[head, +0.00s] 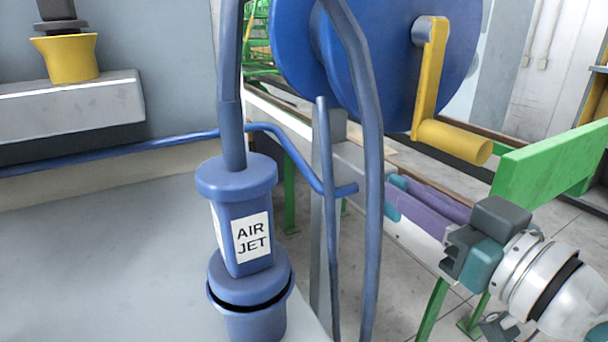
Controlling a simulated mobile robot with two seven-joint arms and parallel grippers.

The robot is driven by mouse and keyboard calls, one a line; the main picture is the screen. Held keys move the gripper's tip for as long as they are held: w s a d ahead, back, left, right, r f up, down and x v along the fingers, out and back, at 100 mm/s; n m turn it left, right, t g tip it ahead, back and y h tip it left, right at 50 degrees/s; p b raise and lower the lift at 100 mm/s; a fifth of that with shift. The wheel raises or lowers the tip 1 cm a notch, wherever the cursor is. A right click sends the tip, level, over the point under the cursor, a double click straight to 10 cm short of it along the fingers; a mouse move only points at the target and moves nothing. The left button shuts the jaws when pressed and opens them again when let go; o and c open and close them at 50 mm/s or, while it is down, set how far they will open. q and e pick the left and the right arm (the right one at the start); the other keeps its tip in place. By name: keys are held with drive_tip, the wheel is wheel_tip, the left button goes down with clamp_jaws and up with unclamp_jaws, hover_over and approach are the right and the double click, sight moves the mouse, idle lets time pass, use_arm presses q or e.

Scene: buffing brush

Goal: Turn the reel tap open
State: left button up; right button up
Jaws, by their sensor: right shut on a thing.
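My right gripper (389,197) comes in from the lower right, with its long purple, teal-tipped fingers pointing left. The fingertips are at the right edge of a blue hose that passes in front of them. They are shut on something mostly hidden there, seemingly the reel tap. The large blue reel (375,60) with a yellow crank (432,80) is above. My left gripper is out of view.
A blue AIR JET tool (240,205) sits in a blue holder (252,315) left of the fingers. The blue hose (372,150) hangs close to them. A green rail (545,165) is at right. A yellow cup (66,58) stands on a grey ledge (75,100).

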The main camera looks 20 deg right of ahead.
drive_tip(key=shift+f, duration=0.2)
clamp_jaws()
drive_tip(key=n+p, duration=0.1)
drive_tip(key=n, duration=0.5)
drive_tip(key=a+f+n+p, duration=0.1)
drive_tip(key=n+p, duration=0.1)
drive_tip(key=n, duration=0.4)
drive_tip(key=n+p, duration=0.1)
drive_tip(key=n, duration=0.4)
drive_tip(key=shift+s+a+f+n, duration=0.1)
drive_tip(key=shift+a+f+n, duration=0.05)
drive_tip(key=shift+f+n, duration=0.2)
drive_tip(key=shift+r+n, duration=0.1)
drive_tip(key=shift+n, duration=0.15)
drive_tip(key=shift+o, duration=1.8)
unclamp_jaws()
drive_tip(key=o, duration=0.3)
drive_tip(key=shift+r, duration=0.15)
